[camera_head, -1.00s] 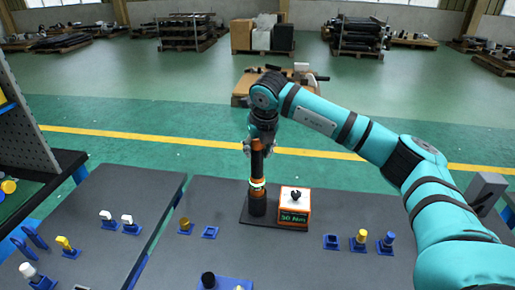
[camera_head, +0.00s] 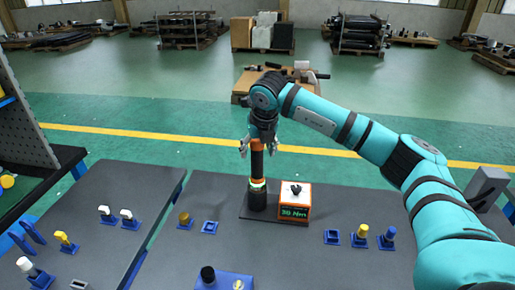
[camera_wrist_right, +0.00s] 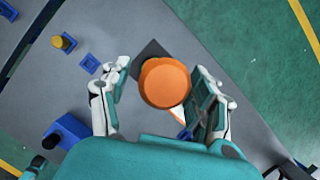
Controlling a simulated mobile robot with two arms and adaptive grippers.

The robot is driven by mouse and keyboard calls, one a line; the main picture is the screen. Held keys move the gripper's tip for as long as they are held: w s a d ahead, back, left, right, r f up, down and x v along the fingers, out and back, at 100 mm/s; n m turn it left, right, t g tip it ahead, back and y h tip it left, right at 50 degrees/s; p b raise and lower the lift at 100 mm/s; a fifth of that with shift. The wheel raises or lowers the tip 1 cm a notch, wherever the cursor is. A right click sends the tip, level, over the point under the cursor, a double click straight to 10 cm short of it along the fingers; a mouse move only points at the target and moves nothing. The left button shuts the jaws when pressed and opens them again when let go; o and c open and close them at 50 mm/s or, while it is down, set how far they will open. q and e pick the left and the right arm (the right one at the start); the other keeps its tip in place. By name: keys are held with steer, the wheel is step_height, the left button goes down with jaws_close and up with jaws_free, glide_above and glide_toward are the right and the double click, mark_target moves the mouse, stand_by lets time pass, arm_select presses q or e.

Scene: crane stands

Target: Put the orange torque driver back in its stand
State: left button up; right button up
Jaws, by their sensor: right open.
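The orange and black torque driver (camera_head: 257,165) stands upright at the middle of the dark table. Its lower end is in the black cylindrical stand (camera_head: 258,201), with a bright green-white ring where they meet. In the right wrist view, its round orange top (camera_wrist_right: 165,83) shows between the fingers. My right gripper (camera_head: 259,150) is open around the driver's top, with a finger on each side. The wrist view shows gaps between both fingers and the orange top. My left gripper is not in view.
An orange and white box with a green display (camera_head: 295,205) stands just right of the stand. Small blue holders (camera_head: 332,237) sit at the right, and another (camera_head: 209,227) at the left. A blue block (camera_head: 224,281) is at the front. A second table (camera_head: 90,210) is at left.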

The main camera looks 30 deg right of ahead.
steer(key=shift+f, duration=0.2)
steer(key=p+v, duration=0.2)
steer(key=v, duration=0.3)
steer(key=shift+r, duration=0.15)
stand_by(0.4)
steer(key=v, duration=1.2)
